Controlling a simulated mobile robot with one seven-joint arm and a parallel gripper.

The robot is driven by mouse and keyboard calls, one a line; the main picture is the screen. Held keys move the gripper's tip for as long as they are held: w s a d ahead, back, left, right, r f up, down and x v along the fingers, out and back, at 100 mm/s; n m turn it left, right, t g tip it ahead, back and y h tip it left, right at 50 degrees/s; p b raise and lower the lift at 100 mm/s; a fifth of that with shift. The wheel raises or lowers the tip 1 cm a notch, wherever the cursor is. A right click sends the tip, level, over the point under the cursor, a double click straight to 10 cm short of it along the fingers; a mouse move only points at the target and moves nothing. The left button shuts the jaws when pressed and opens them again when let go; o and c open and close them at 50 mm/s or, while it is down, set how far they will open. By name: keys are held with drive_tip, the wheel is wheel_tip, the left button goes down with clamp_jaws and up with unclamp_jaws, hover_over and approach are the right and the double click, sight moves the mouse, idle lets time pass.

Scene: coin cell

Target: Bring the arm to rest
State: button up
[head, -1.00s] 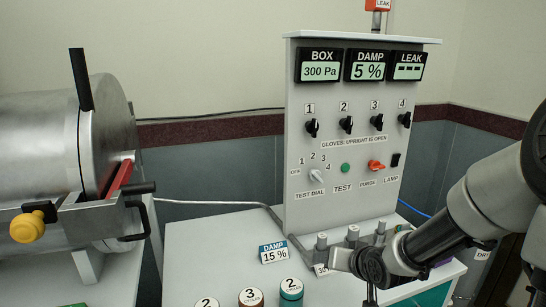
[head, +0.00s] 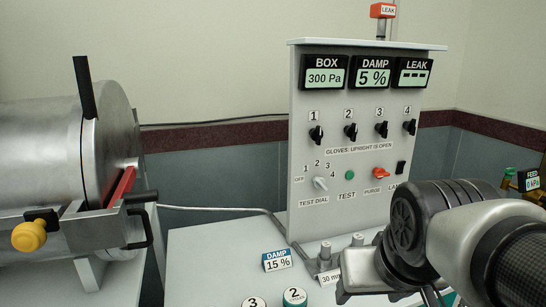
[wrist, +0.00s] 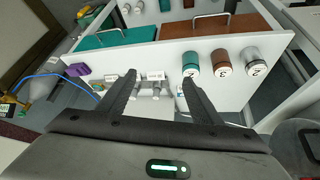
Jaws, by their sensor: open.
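My arm (head: 480,235) reaches in from the right edge of the head view, its dark joint in front of the lower right of the instrument panel. My gripper (wrist: 160,77) shows in the wrist view with its two dark fingers spread apart and nothing between them. Beyond the fingers lie a white bench face, small metal posts and lidded jars. In the head view the fingers are mostly hidden or cut off at the bottom edge.
The panel (head: 310,215) with switches and displays stands on the white bench (head: 205,260). Numbered jars (head: 294,297) and a DAMP 15 % card (head: 277,259) are in front. A metal chamber (head: 45,150) stands left. A teal lid (wrist: 110,38) and a brown lid (wrist: 205,26) show in the wrist view.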

wheel_tip(320, 180, up, 17)
drive_tip(key=s+p, duration=0.3)
drive_tip(key=p, duration=1.4)
drive_tip(key=shift+a+r+y, duration=0.15)
drive_tip(key=shift+a+y, duration=0.15)
drive_tip(key=shift+a, duration=0.1)
